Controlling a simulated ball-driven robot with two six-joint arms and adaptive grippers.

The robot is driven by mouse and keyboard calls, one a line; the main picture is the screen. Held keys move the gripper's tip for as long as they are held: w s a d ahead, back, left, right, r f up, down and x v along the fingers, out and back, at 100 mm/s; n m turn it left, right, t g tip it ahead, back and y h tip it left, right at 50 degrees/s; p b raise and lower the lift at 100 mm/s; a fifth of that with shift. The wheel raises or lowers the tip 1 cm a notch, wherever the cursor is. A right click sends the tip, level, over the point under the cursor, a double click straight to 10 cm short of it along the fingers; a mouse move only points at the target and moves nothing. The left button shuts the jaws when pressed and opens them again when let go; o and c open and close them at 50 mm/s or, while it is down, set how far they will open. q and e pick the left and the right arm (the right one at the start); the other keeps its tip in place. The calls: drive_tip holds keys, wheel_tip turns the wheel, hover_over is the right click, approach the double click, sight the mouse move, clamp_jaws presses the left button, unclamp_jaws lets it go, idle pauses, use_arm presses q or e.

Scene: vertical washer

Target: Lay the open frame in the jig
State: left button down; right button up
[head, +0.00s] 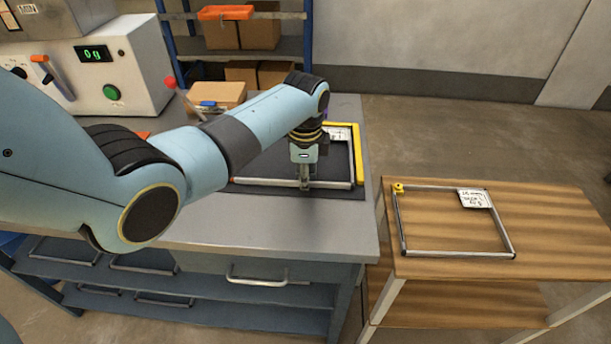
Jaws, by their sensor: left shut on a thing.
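A thin metal frame (265,182) with a white label lies on or just above a dark mat on the grey bench. Its front bar and right side show; my arm hides much of its back and left. A yellow L-shaped jig (359,160) runs along the mat's back and right, close beside the frame's right side. My left gripper (305,184) points down and is shut on the frame's front bar. I cannot tell whether the frame rests flat. A second metal frame (458,254), with a yellow corner piece and white label, lies on the wooden table. My right gripper is not in view.
The wooden table (560,225) stands right of the grey bench (290,240), with a narrow gap between. A white machine (135,75) with a green display stands at the bench's back left. A cardboard box (215,94) and shelving are behind.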

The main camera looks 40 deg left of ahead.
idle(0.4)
use_arm(q)
drive_tip(key=shift+w+a, duration=0.15)
drive_tip(key=shift+w, duration=0.1)
idle(0.3)
drive_tip(key=c, duration=1.4)
unclamp_jaws()
drive_tip(key=shift+o, duration=0.2)
wheel_tip(320, 180, up, 4)
drive_tip(key=p, duration=0.5)
drive_tip(key=shift+r, duration=0.25)
wheel_tip(320, 180, up, 4)
drive_tip(key=p, duration=0.3)
drive_tip(key=shift+f+p, duration=0.25)
drive_tip(key=shift+p, duration=0.05)
